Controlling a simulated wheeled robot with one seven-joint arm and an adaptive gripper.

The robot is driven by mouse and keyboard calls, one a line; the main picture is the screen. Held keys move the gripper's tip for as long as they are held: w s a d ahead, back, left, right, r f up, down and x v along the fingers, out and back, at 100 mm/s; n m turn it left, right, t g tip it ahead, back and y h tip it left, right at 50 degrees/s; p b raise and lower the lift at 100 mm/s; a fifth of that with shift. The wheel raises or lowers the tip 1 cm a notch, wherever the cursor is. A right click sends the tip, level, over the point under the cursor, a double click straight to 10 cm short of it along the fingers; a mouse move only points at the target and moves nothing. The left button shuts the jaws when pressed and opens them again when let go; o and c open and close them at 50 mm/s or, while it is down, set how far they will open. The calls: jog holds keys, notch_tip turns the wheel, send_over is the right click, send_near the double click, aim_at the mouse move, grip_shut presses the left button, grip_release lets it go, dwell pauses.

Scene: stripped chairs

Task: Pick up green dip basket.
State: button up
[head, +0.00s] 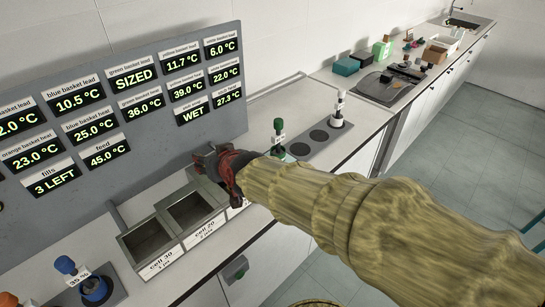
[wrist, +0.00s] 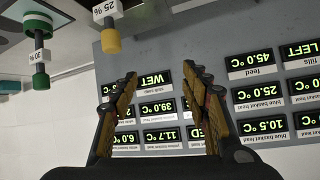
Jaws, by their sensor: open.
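The green dip basket (head: 278,126) has a dark green knob on top, a white label on its stem and a green lower part. It stands on a grey holder plate on the counter, to the right of my gripper (head: 222,166). It also shows in the wrist view (wrist: 38,25), at the upper left, with a label that seems to read 30 %. My gripper (wrist: 159,72) is open and empty, its two fingers apart with the display board behind them. It is over the tank row, apart from the green basket. My arm covers part of the counter in front.
A display board (head: 120,105) stands behind open metal tanks (head: 150,238). A white-topped basket (head: 340,97) is right of the green one, and a blue-topped one (head: 66,265) is at lower left. A yellow basket (wrist: 110,40) shows in the wrist view. Boxes (head: 347,66) sit farther back.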

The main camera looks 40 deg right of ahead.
jog(key=w+d+f+h, duration=0.1)
jog(key=d, duration=0.1)
jog(key=w+d+f+m+h, duration=0.1)
jog(key=w+d, duration=0.1)
jog(key=d, duration=0.1)
jog(key=w+d+f+m+t+h+b, duration=0.1)
jog(key=w+d, duration=0.1)
jog(key=d, duration=0.1)
jog(key=shift+w+d+h, duration=0.1)
jog(key=shift+d+h, duration=0.05)
jog(key=shift+h, duration=0.15)
jog(key=d+f+m+h, duration=0.1)
jog(key=d+m+h, duration=0.1)
jog(key=d, duration=0.3)
jog(key=m+g+h+b, duration=0.1)
jog(key=m+h+b, duration=0.15)
jog(key=h, duration=0.35)
send_near(278, 125)
jog(key=w+d+f, duration=0.1)
jog(key=w+d, duration=0.2)
jog(key=shift+d+f+h+p, duration=0.2)
jog(key=shift+d+h+p, duration=0.05)
jog(key=shift+h+p, duration=0.15)
jog(key=shift+r+b+x, duration=0.15)
jog(key=shift+b+x, duration=0.3)
jog(key=shift+x, duration=1.3)
jog(key=shift+r+b+x, duration=0.15)
jog(key=shift+b+x, duration=0.25)
jog(key=shift+x, duration=1.4)
jog(key=shift+w+a, duration=0.15)
